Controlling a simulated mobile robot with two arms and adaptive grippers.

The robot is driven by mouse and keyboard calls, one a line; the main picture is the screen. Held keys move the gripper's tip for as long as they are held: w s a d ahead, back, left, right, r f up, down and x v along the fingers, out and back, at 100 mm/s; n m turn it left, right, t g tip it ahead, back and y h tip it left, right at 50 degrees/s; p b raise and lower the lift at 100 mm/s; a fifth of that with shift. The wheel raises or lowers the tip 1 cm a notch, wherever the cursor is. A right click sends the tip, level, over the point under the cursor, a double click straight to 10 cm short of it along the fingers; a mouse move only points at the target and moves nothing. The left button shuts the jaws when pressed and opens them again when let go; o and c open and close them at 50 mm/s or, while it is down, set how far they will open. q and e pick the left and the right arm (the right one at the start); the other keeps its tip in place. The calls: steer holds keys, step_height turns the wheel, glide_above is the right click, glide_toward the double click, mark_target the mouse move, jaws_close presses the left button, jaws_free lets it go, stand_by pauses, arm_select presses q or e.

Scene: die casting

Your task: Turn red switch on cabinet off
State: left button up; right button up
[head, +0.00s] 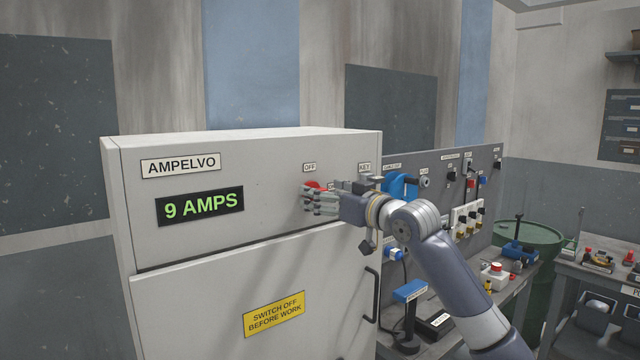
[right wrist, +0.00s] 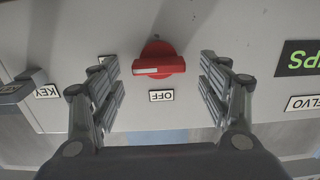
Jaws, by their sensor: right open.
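The red rotary switch (head: 313,185) is on the upper front of the grey AMPELVO cabinet (head: 270,180), below an OFF label (head: 309,168). My right gripper (head: 318,200) is in front of it and partly covers it. In the right wrist view, upside down, the switch (right wrist: 157,64) has its handle lying roughly horizontal, with the OFF label (right wrist: 161,96) beside it. The open fingers of my right gripper (right wrist: 160,76) are on either side of the switch, with a gap on both sides. The display (head: 200,205) reads 9 AMPS. My left gripper is not in view.
A KEY label (head: 364,168) is right of the switch, with a dark part below it near my wrist. A yellow sign (head: 274,313) and a black door handle (head: 372,295) are lower down. A panel with plugs and a cluttered bench stand to the right.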

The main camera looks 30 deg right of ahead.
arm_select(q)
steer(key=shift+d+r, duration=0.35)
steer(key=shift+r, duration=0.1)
arm_select(e)
steer(key=shift+w, duration=1.05)
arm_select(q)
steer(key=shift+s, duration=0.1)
arm_select(e)
steer(key=c, duration=1.1)
steer(key=shift+o, duration=0.2)
